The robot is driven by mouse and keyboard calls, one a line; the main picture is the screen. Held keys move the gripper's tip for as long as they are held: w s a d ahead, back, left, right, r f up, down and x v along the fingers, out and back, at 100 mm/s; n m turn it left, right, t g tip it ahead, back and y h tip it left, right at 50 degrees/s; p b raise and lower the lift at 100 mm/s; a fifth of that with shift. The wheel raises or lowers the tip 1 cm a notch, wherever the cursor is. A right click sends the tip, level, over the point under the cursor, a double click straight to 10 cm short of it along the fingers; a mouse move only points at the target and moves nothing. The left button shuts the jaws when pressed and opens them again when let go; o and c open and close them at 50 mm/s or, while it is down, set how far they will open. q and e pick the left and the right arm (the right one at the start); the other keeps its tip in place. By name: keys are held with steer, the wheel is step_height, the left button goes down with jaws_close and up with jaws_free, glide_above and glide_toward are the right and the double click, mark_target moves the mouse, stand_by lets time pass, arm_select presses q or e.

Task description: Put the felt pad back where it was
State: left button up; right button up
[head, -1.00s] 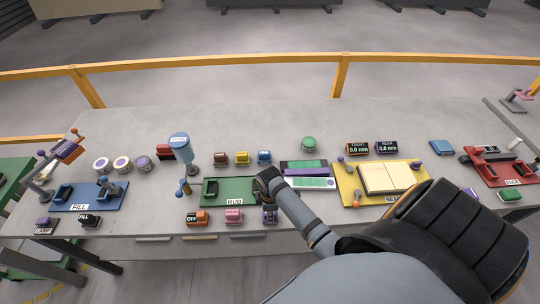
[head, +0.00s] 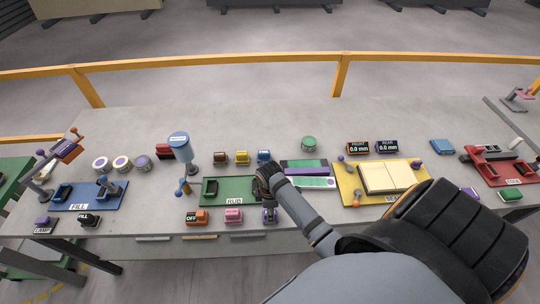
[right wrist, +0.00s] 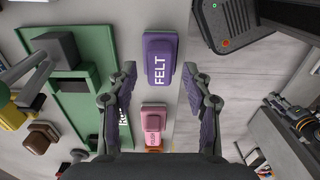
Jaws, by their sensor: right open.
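The felt pad is a purple block with "FELT" in white on it, seen from above in the right wrist view (right wrist: 159,62). My right gripper (head: 264,176) is over the right end of that board. In the right wrist view its fingers (right wrist: 161,88) are spread and empty, with the pad showing between and beyond the tips. My left gripper is not in view.
A pink block (head: 234,215) and an orange OFF block (head: 196,217) sit left of the pad. Yellow, brown and blue blocks (head: 242,158) stand behind the board. A blue-capped post (head: 180,146) rises at left. The yellow board (head: 350,195) lies to the right.

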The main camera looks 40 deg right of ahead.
step_height(320, 180, up, 10)
steer(key=b, duration=0.2)
steer(key=shift+f, duration=0.15)
